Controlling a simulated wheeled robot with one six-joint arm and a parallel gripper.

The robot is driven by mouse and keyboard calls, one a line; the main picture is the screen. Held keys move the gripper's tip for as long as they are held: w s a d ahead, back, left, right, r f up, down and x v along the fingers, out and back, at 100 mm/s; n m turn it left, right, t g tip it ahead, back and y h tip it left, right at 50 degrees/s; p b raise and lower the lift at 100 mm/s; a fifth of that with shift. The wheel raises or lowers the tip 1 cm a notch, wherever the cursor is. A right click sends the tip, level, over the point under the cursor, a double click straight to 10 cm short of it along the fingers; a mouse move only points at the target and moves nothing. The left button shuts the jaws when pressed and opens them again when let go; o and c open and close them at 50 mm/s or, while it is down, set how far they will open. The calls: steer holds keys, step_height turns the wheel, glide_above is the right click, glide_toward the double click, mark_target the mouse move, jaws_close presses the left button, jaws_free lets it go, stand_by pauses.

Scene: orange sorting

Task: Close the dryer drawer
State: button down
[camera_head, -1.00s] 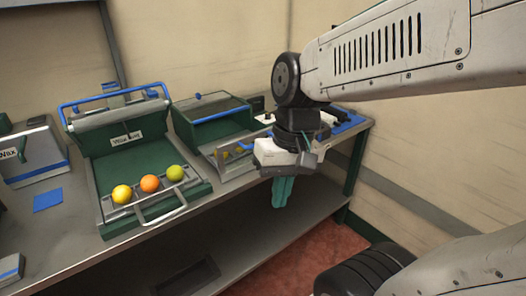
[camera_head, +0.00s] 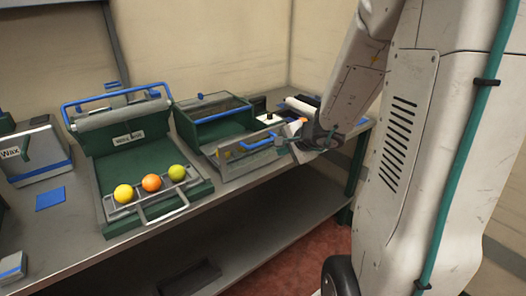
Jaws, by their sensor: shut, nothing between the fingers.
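The dryer (camera_head: 212,122) is a green box with a blue handle along its top, standing on the bench in the middle of the view. Its drawer (camera_head: 232,168) sticks out toward the bench's front edge. The drawer's front bears a blue handle (camera_head: 260,143), and a little yellow shows inside, partly hidden. My gripper (camera_head: 283,147) is shut and empty, just right of the drawer front, with its fingers pointing left toward it. I cannot tell whether it touches the drawer or handle.
Left of the dryer, a green machine with a roller (camera_head: 122,114) holds a yellow, an orange and a yellow-green fruit (camera_head: 178,172) in its front rack. A wax box (camera_head: 38,150) stands at the far left. My arm fills the right side.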

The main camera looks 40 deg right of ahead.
glide_toward(257, 154)
step_height(257, 154, down, 4)
steer(key=w, duration=0.3)
steer(key=shift+w+a, duration=0.2)
steer(key=shift+a, duration=0.05)
steer(key=shift+w, duration=0.45)
